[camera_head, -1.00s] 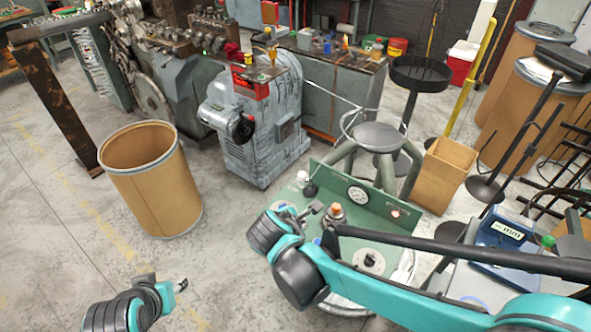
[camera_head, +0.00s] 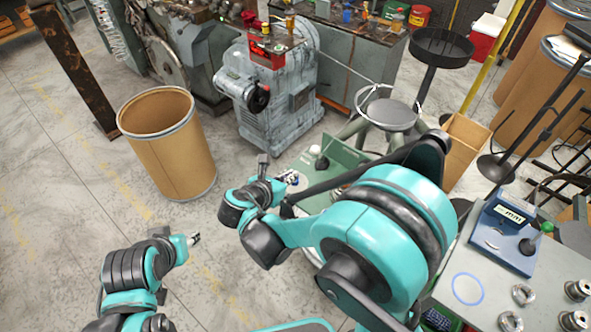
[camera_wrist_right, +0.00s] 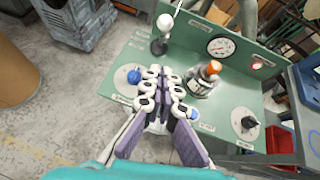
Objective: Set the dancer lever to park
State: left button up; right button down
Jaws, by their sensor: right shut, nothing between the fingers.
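A lever with a white ball knob (camera_head: 314,150) and a dark base stands on the green panel's left back part; I take it as the dancer lever. In the right wrist view the lever (camera_wrist_right: 164,24) stands beyond the fingertips, apart from them. My right gripper (camera_head: 290,179) is over the panel's left side; in the wrist view its fingers (camera_wrist_right: 165,78) are together and empty. The green panel (camera_wrist_right: 195,42) is partly hidden by my right arm in the head view. My left gripper (camera_head: 193,239) hangs over the floor, too small to tell its jaws.
In the wrist view a blue knob (camera_wrist_right: 133,76) sits left of the fingers, an orange-topped control (camera_wrist_right: 209,69) right of them. A gauge (camera_wrist_right: 220,46) and black dial knob (camera_wrist_right: 248,122) are farther right. A brown drum (camera_head: 170,150) stands at left.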

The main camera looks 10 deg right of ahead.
jog(key=w+d+f+b, duration=0.2)
jog(key=w+d+f, duration=0.1)
jog(key=w+d, duration=0.4)
jog(key=shift+w+d+f, duration=0.2)
jog(key=shift+w, duration=0.45)
